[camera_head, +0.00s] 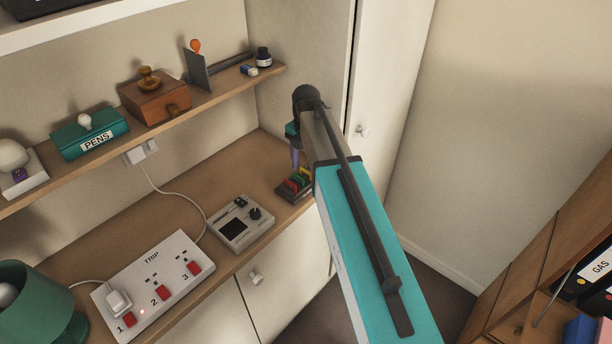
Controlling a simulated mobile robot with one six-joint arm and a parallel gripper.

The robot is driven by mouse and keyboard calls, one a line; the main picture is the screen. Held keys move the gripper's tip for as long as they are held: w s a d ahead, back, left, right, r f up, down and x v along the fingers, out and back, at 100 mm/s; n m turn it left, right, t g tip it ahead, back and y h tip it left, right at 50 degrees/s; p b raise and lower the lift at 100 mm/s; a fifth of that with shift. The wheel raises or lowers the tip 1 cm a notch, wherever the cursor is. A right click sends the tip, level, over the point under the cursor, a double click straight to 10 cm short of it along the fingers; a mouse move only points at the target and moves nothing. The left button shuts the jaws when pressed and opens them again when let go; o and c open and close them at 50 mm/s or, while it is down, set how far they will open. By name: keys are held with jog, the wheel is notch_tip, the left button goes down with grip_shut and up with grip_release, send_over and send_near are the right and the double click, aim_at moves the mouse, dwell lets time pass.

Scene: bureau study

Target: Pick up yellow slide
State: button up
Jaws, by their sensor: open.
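The yellow slide (305,171) stands in a small dark rack (286,195) on the wooden counter, with red and green slides beside it. It is small in view, and my arm hides the right end of the rack. My gripper (295,163) points down just above and behind the rack. Only part of it shows past my arm, with one purplish finger visible. It is open, and I see nothing held in it. I cannot tell how far the fingertips are from the slides.
A grey device with a knob (241,223) sits left of the rack. Further left are a TRIP power strip (153,283) and a green lamp (38,306). A shelf (222,88) with a PENS box (90,135) and a wooden box (155,100) runs above. A white cabinet (392,70) stands behind my arm.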

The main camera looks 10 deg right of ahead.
jog(key=c, duration=1.1)
jog(key=shift+r, duration=0.2)
jog(key=shift+r+b, duration=0.85)
jog(key=shift+r, duration=0.45)
jog(key=shift+s+d+r, duration=0.1)
jog(key=shift+r, duration=0.1)
jog(key=s+d+b, duration=0.1)
jog(key=s+d, duration=0.2)
jog(key=s, duration=0.1)
jog(key=s+d+b, duration=0.2)
jog(key=s+d, duration=0.2)
jog(key=s, duration=0.1)
jog(key=s+d+b, duration=0.1)
jog(key=s+d, duration=0.3)
jog(key=shift+s+d+b, duration=0.25)
jog(key=shift+b, duration=0.05)
jog(key=shift+a, duration=0.15)
